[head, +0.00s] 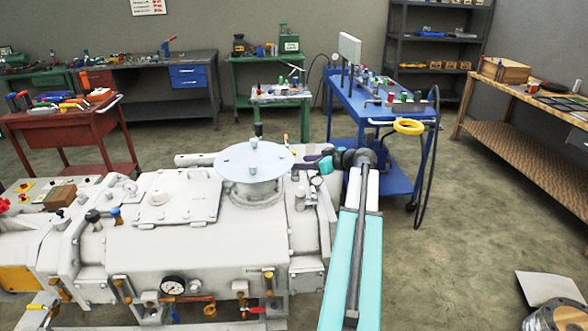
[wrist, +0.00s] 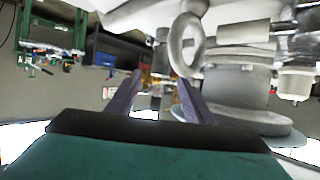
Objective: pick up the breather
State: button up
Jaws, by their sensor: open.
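My gripper (head: 314,162) is beside the right end of the white vacuum pump (head: 180,240), just right of the round pale plate (head: 262,161). Its two dark fingers are apart in the wrist view (wrist: 160,84), with nothing held between them. A dark-capped fitting (head: 93,216) stands on the pump's left part. I cannot tell for sure which part is the breather. In the tilted wrist view, a grey lifting ring (wrist: 187,45) and the plate's neck (wrist: 240,87) are close by.
A blue trolley (head: 375,103) with tools and a yellow coil (head: 409,127) stands behind my arm. A red tool cart (head: 65,118) is at the left, a wooden bench (head: 530,140) at the right. The floor between trolley and bench is clear.

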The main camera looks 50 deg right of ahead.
jog(key=shift+x, duration=1.45)
jog(key=shift+r, duration=0.1)
grip_shut()
jog(key=shift+r, duration=0.1)
notch_tip(320, 180, up, 18)
jog(key=b, duration=0.2)
dwell(0.6)
